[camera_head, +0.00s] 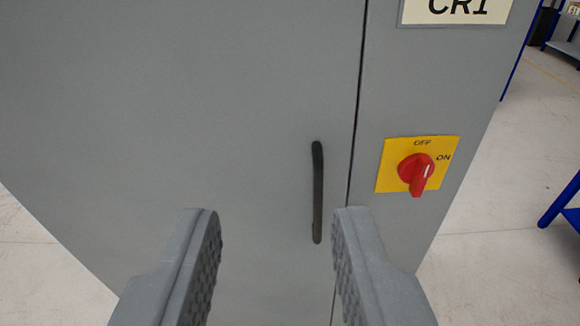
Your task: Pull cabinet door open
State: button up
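The grey cabinet door (200,110) fills the left and middle of the view and looks shut, with a thin dark seam along its right edge. A dark vertical handle (318,192) is on the door near that seam. My gripper (275,222) is open, its two grey fingers spread wide low in the view. The handle appears between the fingertips, close to the right finger, and nothing is held. I cannot tell the distance from the fingers to the handle.
Right of the seam, a fixed panel carries a yellow plate with a red rotary switch (416,170) and a CR1 label (456,10). Blue-framed furniture (562,205) stands at the far right. Pale floor (490,210) shows on both sides of the cabinet.

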aim_at(317, 200)
jog(key=w+a+f+m+h+p, duration=0.1)
jog(key=w+a+f+m+p, duration=0.1)
jog(key=w+f+p, duration=0.8)
jog(key=w+d+f+t+h+p, duration=0.1)
jog(key=w+f+h, duration=0.1)
jog(key=f, duration=0.6)
jog(key=w+d+f+t+h+p, duration=0.1)
jog(key=w+d+f, duration=0.1)
jog(key=f, duration=0.6)
jog(key=w+p, duration=0.1)
jog(key=w, duration=0.3)
jog(key=w+d+p, duration=0.1)
jog(key=w, duration=0.3)
jog(key=w+d, duration=0.1)
jog(key=w, duration=0.2)
jog(key=shift+w+r+p, duration=0.15)
jog(key=shift+w+p, duration=0.25)
jog(key=shift+w+d, duration=0.15)
jog(key=shift+w, duration=0.55)
jog(key=shift+c, duration=0.3)
